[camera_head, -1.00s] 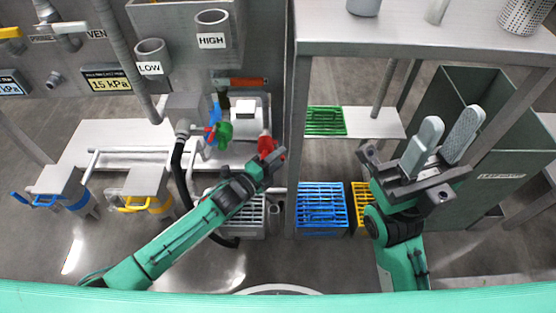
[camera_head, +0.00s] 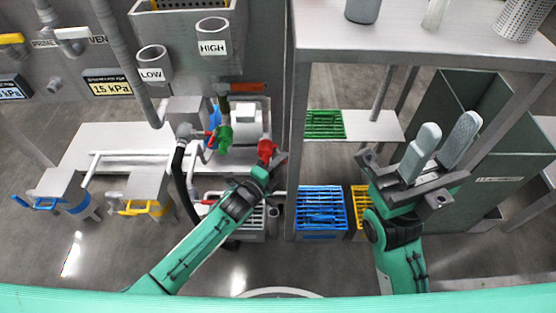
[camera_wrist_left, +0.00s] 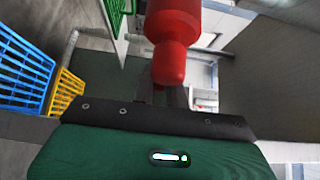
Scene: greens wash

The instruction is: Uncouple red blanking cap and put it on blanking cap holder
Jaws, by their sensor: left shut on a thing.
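The red blanking cap (camera_head: 266,149) shows at the tip of my left gripper (camera_head: 272,158) in the head view. In the left wrist view the red cap (camera_wrist_left: 172,40) stands between the fingers of my left gripper (camera_wrist_left: 170,90), which is shut on it. A green fitting (camera_head: 223,137) on the pipework is to the left of the cap, apart from it. I cannot tell whether the cap still touches any coupling behind it. My right gripper (camera_head: 440,150) is open, fingers apart, with nothing between them. I cannot make out the cap holder.
A steel table (camera_head: 420,48) stands at the upper right. Below it are a green crate (camera_head: 325,124), a blue crate (camera_head: 321,208) and a yellow crate (camera_head: 360,205). A dark green bin (camera_head: 500,150) is at the right. A black hose (camera_head: 178,175) hangs left of my left arm.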

